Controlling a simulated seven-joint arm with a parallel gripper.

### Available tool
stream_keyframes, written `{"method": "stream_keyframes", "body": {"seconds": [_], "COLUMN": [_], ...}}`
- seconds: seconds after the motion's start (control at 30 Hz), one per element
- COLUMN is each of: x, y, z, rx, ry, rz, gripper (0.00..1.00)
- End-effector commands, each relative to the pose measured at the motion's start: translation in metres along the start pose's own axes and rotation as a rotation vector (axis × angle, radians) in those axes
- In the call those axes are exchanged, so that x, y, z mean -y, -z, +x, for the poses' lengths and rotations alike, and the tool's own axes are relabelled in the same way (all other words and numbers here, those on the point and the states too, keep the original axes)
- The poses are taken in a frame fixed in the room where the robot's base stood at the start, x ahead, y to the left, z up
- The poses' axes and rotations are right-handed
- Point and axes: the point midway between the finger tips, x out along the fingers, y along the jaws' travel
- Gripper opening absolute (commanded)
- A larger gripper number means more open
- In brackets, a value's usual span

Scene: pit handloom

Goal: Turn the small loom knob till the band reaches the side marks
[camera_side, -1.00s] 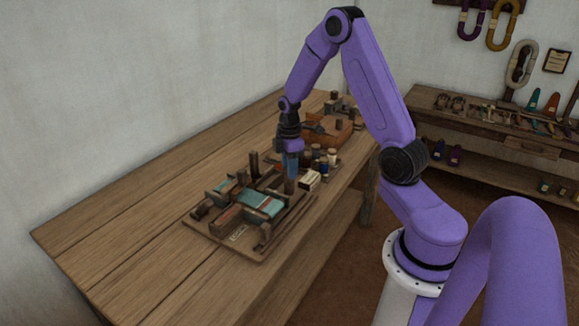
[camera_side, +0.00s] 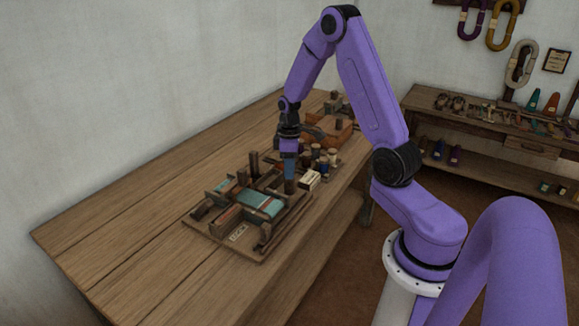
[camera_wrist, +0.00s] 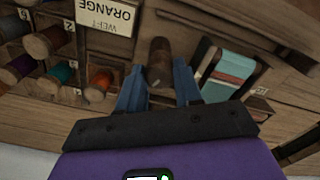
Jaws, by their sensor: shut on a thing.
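The small brown knob (camera_side: 290,187) stands upright at the right back of the little loom (camera_side: 225,244). In the wrist view the knob (camera_wrist: 160,62) is between the two blue fingers of my gripper (camera_wrist: 160,84). In the side view my gripper (camera_side: 290,172) points straight down and is shut on the knob. The teal band (camera_side: 260,204) with a red stripe lies across the loom frame. It also shows in the wrist view (camera_wrist: 232,68), right of the fingers. The side marks are too small to make out.
Numbered spools of thread (camera_wrist: 38,42) stand close to the gripper, beside a label card reading WEFT ORANGE (camera_wrist: 105,14). A wooden box (camera_side: 332,130) stands farther back on the bench (camera_side: 120,235). The bench's left part is clear.

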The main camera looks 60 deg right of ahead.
Motion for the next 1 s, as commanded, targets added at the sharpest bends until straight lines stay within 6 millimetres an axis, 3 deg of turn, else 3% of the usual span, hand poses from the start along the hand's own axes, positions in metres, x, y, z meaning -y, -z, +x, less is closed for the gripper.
{"method": "stream_keyframes", "body": {"seconds": [0.4,1.0], "x": [-0.0001,-0.0002], "y": [0.0003,0.0003], "z": [-0.0011,-0.0013], "rx": [-0.001,-0.001], "ry": [-0.001,-0.001], "rz": [0.232,0.279], "gripper": [0.04,0.04]}}
